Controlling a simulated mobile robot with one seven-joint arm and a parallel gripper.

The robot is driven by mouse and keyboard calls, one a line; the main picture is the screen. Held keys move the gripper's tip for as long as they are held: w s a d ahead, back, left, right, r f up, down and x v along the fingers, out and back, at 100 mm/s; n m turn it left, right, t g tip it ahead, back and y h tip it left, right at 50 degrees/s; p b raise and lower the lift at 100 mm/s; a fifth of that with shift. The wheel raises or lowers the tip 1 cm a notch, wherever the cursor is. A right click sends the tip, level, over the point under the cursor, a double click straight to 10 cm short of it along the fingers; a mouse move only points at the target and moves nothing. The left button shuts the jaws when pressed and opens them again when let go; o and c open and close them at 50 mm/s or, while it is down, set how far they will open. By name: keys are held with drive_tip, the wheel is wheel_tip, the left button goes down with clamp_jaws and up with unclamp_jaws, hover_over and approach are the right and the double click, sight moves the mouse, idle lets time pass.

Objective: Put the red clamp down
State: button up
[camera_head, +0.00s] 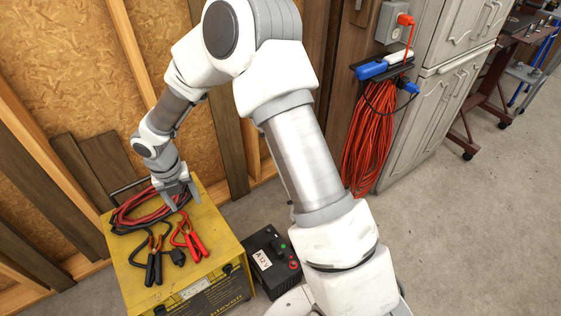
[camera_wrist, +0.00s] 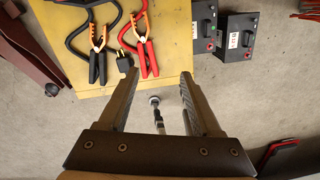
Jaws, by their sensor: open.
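The red clamp (camera_head: 194,242) lies on top of the yellow charger box (camera_head: 128,272), with its red cable attached. In the wrist view the red clamp (camera_wrist: 147,58) shows copper-coloured jaws and red handles, just beyond my fingertips. The black clamp (camera_head: 154,264) lies to its left; it also shows in the wrist view (camera_wrist: 98,62). My gripper (camera_head: 180,202) is above the box's top, towards the back near the cables. My gripper (camera_wrist: 160,76) is open in the wrist view, with no clamp between its fingers.
A black battery box (camera_head: 268,262) stands on the floor right of the yellow box. Coiled red and black cables (camera_head: 140,208) lie at the back of its top. Wooden boards lean behind it. An orange cord (camera_head: 368,145) hangs by the cabinet (camera_head: 450,70).

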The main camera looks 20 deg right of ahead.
drive_tip(key=s+d+r+m+t+h, duration=0.1)
drive_tip(key=s+d+r+m, duration=0.2)
drive_tip(key=d+r+m, duration=0.55)
drive_tip(key=s+d+r+m+t, duration=0.1)
drive_tip(key=s+d+r+m, duration=0.2)
drive_tip(key=d+r+m, duration=0.55)
drive_tip(key=s+d+r+m+t, duration=0.1)
drive_tip(key=s+r+m, duration=0.4)
drive_tip(key=s+m, duration=0.2)
drive_tip(key=s+d+r+m+t+y, duration=0.1)
drive_tip(key=s+r+m, duration=0.5)
drive_tip(key=m, duration=0.6)
drive_tip(key=shift+s+d+r+t, duration=0.2)
drive_tip(key=shift+s+d+t, duration=0.45)
drive_tip(key=shift+s, duration=0.55)
wheel_tip(320, 180, up, 12)
drive_tip(key=p, duration=1.2)
drive_tip(key=shift+r, duration=0.15)
